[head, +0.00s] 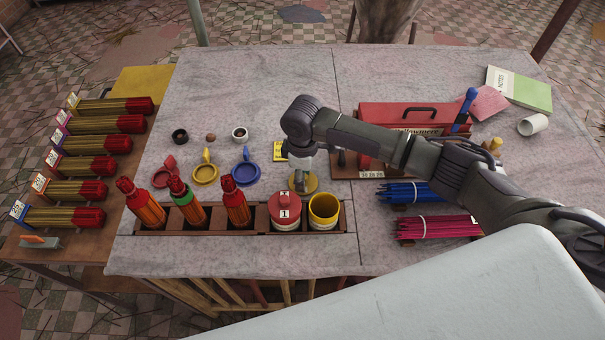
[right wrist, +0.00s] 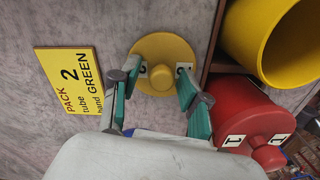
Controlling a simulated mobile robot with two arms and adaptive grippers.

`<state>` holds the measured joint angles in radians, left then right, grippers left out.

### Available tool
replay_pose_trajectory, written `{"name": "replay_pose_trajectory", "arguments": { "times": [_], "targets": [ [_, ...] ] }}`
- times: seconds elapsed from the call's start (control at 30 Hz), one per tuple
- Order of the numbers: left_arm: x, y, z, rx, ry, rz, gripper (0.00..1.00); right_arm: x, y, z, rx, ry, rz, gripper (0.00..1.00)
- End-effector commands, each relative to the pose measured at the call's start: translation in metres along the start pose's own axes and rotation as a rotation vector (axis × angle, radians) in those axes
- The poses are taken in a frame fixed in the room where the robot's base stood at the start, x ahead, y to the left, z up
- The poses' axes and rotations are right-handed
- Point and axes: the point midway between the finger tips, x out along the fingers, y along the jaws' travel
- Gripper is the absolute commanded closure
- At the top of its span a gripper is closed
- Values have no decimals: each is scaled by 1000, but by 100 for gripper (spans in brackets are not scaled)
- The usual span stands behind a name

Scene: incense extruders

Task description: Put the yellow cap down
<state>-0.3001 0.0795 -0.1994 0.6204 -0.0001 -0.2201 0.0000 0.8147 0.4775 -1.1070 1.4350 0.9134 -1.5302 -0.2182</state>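The yellow cap (head: 311,183) is a round disc with a raised knob and appears to lie flat on the grey table just behind the rack. It also shows in the right wrist view (right wrist: 160,50). My right gripper (head: 301,178) is right over it, pointing down. In the right wrist view my right gripper's fingers (right wrist: 159,77) stand apart on either side of the knob, with a visible gap to it. The uncapped yellow tube (head: 323,207) stands in the rack's right end, close to the cap. My left gripper is not in view.
The rack (head: 256,226) also holds a red-capped tube (head: 285,210) and several red bottles (head: 236,204). A yellow card (right wrist: 70,80) lies beside the cap. Yellow and blue rings (head: 245,174) lie to the left. A red toolbox (head: 405,117) and blue and pink stick bundles (head: 438,228) are at right.

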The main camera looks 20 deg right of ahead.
Motion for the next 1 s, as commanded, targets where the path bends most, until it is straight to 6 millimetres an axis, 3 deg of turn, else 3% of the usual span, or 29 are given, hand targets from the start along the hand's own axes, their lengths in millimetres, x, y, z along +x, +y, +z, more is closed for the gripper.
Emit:
{"name": "replay_pose_trajectory", "arguments": {
  "times": [0.37,0.8,1.0],
  "targets": [
    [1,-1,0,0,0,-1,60,-8,0,0,0,1,0,53],
    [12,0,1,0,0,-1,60,-94,1,-1,0,2,3,53],
    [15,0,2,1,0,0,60,-118,0,0,0,1,0,53]
  ]
}}
